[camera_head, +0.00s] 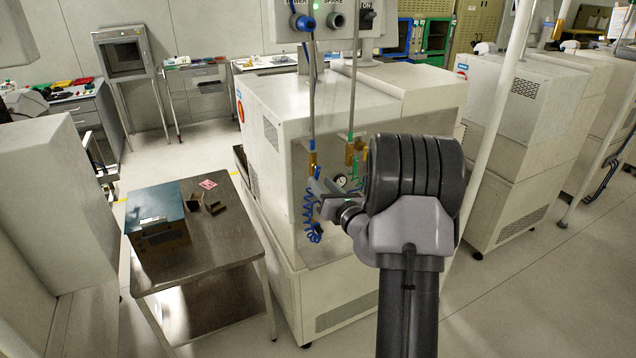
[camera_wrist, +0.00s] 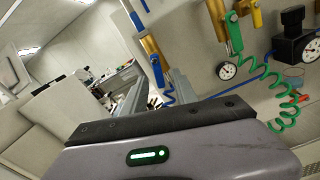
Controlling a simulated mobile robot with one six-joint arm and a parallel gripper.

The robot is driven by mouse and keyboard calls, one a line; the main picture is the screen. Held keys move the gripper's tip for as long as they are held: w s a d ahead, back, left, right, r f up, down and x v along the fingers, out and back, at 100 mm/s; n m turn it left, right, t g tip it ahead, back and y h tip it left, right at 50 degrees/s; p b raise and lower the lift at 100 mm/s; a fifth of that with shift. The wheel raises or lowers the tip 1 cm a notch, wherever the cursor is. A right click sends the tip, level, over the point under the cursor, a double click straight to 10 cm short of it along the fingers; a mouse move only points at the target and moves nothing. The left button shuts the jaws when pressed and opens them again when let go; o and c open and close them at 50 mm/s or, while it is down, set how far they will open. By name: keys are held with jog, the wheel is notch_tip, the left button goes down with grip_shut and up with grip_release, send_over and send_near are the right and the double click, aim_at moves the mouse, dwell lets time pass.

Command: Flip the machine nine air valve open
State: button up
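Brass valves hang on air lines at the side of a white machine (camera_head: 285,115); no machine number is readable. One brass valve with a blue handle (camera_wrist: 155,70) is left of centre in the wrist view; its brass body also shows in the head view (camera_head: 312,163). A second brass valve (camera_wrist: 219,20) has a green handle (camera_wrist: 234,34) and, beside it, a yellow one (camera_wrist: 257,14). My gripper (camera_head: 332,203) is in front of the machine's side, close below the valves.
A blue coiled hose (camera_head: 311,215) hangs beside my gripper, and a green coiled hose (camera_wrist: 285,115) is at the right in the wrist view. A pressure gauge (camera_wrist: 227,69) sits near the valves. A metal table (camera_head: 225,240) with a blue-topped box (camera_head: 155,207) stands left.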

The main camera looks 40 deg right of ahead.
jog(key=shift+x, duration=1.2)
jog(key=shift+a, duration=0.1)
grip_shut()
jog(key=n+b, duration=0.2)
jog(key=n, duration=0.1)
jog(key=shift+s+d, duration=0.1)
jog(key=shift+d, duration=0.25)
grip_release()
